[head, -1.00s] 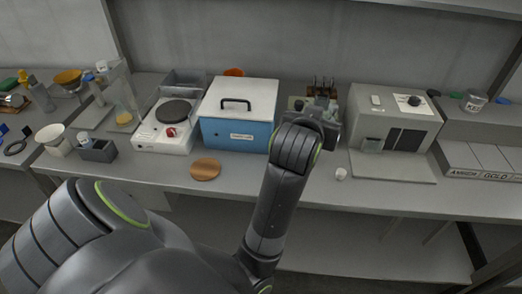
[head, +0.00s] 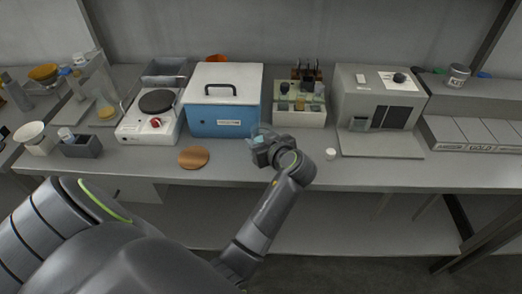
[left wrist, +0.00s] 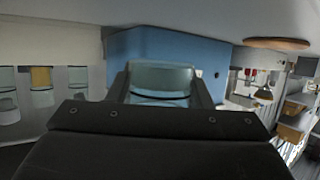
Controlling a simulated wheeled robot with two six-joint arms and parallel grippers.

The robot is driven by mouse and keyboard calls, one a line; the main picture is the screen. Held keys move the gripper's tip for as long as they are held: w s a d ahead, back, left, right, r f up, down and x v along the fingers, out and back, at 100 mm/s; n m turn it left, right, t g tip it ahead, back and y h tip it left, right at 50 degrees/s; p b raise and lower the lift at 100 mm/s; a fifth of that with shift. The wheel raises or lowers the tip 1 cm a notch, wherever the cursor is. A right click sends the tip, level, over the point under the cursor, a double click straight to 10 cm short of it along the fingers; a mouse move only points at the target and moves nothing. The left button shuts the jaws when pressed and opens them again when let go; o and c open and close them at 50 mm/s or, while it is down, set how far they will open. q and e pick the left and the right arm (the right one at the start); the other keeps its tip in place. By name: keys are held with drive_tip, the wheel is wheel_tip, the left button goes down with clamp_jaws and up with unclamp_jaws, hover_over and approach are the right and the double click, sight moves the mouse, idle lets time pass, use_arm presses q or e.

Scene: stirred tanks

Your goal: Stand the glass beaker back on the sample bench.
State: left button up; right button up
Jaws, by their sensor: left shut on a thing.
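The glass beaker (head: 256,137) is small, clear and bluish. My left gripper (head: 260,143) is shut on it over the sample bench (head: 230,174), in front of the right part of the blue box. In the left wrist view the beaker (left wrist: 160,82) sits between the two fingers of my left gripper (left wrist: 160,90), with the blue box behind it. I cannot tell whether the beaker touches the bench. My right gripper is not in view.
The blue box (head: 219,121) with a white lid stands behind. A copper-coloured disc (head: 194,157) lies to the left, a small white cup (head: 330,154) to the right. A rack of jars (head: 299,116) and a grey instrument (head: 375,110) stand further back right. The front strip is mostly clear.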

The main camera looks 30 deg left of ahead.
use_arm(q)
wheel_tip(320, 180, down, 4)
drive_tip(key=shift+r, duration=0.1)
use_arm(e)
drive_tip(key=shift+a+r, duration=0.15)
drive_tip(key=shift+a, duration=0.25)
use_arm(q)
drive_tip(key=shift+f, duration=0.25)
drive_tip(key=o, duration=1)
drive_tip(key=shift+o, duration=0.2)
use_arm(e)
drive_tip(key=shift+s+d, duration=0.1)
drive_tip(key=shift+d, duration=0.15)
use_arm(q)
drive_tip(key=shift+r, duration=0.1)
